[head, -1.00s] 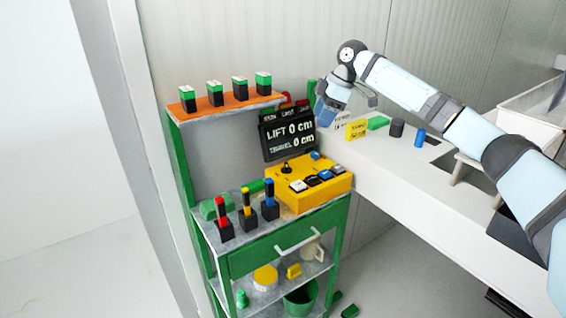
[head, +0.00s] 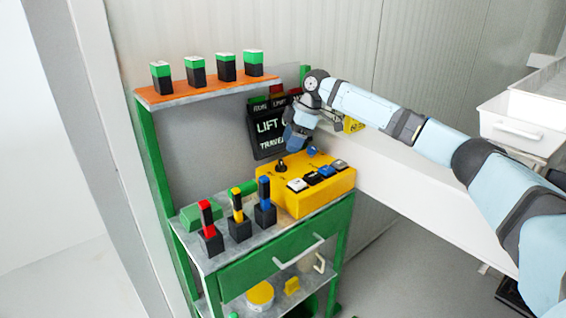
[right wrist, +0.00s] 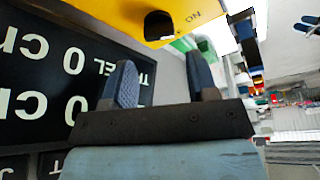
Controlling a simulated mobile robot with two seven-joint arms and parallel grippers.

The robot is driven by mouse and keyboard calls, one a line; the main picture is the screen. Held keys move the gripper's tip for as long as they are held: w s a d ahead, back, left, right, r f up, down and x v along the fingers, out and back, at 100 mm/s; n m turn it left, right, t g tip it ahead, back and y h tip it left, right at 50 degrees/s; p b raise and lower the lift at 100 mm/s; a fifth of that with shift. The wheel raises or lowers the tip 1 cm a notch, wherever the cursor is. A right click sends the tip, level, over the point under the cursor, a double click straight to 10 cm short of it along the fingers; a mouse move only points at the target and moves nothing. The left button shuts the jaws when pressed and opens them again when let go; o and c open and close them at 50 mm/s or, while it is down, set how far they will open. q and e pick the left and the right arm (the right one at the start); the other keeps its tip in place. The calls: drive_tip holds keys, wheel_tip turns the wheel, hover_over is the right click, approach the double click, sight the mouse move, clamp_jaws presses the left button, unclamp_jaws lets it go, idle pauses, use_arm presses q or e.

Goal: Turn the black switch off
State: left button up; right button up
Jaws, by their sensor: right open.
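The yellow control box (head: 325,195) sits on the top of the green cart. A black switch knob (head: 281,166) stands upright at its back left, and a row of rocker-like caps includes a black one (head: 313,178). My right gripper (head: 294,144) is open and empty, above and behind the box near the black knob, and apart from it. In the right wrist view its two blue fingers (right wrist: 162,78) are spread, with a black opening or knob (right wrist: 158,25) on the yellow box (right wrist: 110,10) beyond, beside an "ON" label. My left gripper is out of view.
The dark display board (head: 265,135) stands close behind my right gripper, partly hidden by it. Red, yellow and blue levers (head: 239,215) stand left of the box. An orange shelf (head: 210,90) holds several green-black blocks. A white table (head: 410,185) is at right.

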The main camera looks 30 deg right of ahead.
sight(282, 162)
drive_tip(key=x, duration=0.6)
drive_tip(key=shift+f+b, duration=0.2)
drive_tip(key=shift+b, duration=0.15)
drive_tip(key=shift+c, duration=0.2)
drive_tip(key=c, duration=0.6)
